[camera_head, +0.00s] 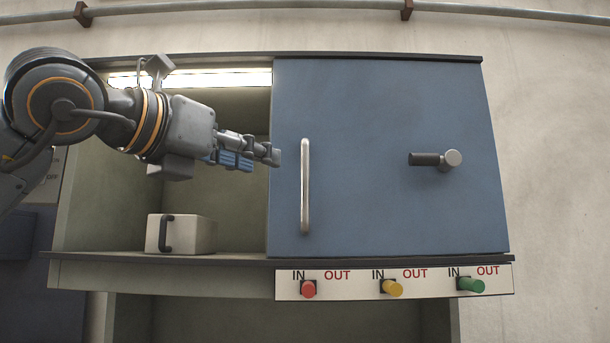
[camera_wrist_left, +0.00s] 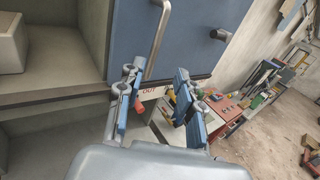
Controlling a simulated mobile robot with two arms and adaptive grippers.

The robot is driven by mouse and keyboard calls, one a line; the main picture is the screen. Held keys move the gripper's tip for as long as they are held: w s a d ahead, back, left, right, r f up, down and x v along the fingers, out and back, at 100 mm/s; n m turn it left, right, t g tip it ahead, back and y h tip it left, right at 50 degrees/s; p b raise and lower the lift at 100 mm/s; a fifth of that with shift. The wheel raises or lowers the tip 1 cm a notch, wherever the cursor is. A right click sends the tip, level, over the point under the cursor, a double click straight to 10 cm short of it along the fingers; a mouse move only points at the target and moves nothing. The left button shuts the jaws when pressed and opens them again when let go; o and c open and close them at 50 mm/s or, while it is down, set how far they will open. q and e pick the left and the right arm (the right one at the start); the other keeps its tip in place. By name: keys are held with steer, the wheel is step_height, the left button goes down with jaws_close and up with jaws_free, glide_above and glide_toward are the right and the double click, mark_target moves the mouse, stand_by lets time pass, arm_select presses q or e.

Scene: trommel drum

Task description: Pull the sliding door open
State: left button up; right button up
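The blue sliding door (camera_head: 390,110) covers the right part of the cabinet front; the left part stands open. Its upright silver bar handle (camera_head: 305,185) is near the door's left edge. My left gripper (camera_head: 270,156) points right, at the door's left edge, a little left of the handle's upper part. In the left wrist view my left gripper (camera_wrist_left: 157,78) has its fingers spread, with nothing held between them. The handle (camera_wrist_left: 158,38) shows beyond the fingertips there, apparently not gripped. My right gripper is in neither view.
A pale box with a dark handle (camera_head: 190,234) sits on the open left shelf. A knob (camera_head: 450,158) sticks out of the door's right side. Below the door is a panel (camera_head: 350,290) with red, yellow and green buttons. A cluttered table (camera_wrist_left: 222,108) stands beyond.

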mark_target(302, 175)
arm_select(q)
steer(key=p+x, duration=0.2)
steer(key=x, duration=0.2)
steer(key=p+x, duration=0.2)
steer(key=x, duration=0.2)
steer(key=p+x, duration=0.1)
steer(key=x, duration=0.3)
steer(key=shift+w+a+r+p, duration=0.15)
steer(key=shift+w+r+p, duration=0.05)
steer(key=shift+w+p, duration=0.2)
steer(key=shift+w+d+f, duration=0.15)
steer(key=shift+w+d, duration=0.25)
steer(key=shift+w, duration=0.15)
steer(key=shift+c, duration=0.2)
jaws_close()
